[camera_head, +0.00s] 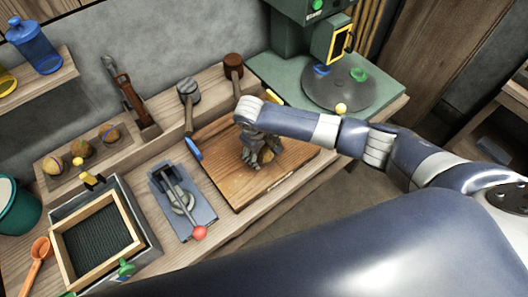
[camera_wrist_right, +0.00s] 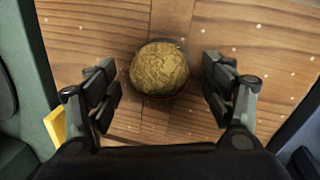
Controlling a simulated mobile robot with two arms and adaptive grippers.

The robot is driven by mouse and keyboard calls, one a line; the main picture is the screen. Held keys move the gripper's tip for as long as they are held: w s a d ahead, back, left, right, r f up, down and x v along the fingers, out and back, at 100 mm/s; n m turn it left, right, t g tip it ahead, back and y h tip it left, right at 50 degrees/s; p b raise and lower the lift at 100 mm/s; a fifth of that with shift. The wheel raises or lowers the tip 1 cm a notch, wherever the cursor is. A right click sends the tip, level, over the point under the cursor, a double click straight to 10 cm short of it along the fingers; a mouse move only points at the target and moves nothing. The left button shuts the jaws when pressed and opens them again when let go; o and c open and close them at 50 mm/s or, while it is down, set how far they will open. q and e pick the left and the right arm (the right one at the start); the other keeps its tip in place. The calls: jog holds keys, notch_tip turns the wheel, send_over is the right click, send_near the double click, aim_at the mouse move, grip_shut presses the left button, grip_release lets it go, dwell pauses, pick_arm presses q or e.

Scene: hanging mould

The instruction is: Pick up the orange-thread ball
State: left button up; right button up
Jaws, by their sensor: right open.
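A rough golden-brown ball (camera_wrist_right: 159,69) rests on the wooden board (camera_head: 227,177). In the head view the ball (camera_head: 267,156) is mostly hidden by my right gripper. No orange thread can be made out on it. My right gripper (camera_head: 258,157) is open above the board. In the right wrist view its two fingers stand on either side of the ball, with a gap at each side. Several similar balls sit in the wooden rack at the left, among them a left one (camera_head: 53,165), a middle one (camera_head: 82,148) and a right one (camera_head: 109,133); their threads are too small to tell. My left gripper is not in view.
A grey lever fixture (camera_head: 183,200) with a red knob is left of the board. A framed box (camera_head: 98,238) stands at the lower left. Two mallets (camera_head: 233,66) stand behind the board. A green machine (camera_head: 340,82) with a round plate is at the back right.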

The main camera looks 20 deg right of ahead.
jog(key=shift+d+f, duration=0.1)
jog(key=shift+f, duration=0.5)
jog(key=c, duration=1.2)
jog(key=shift+r, duration=0.2)
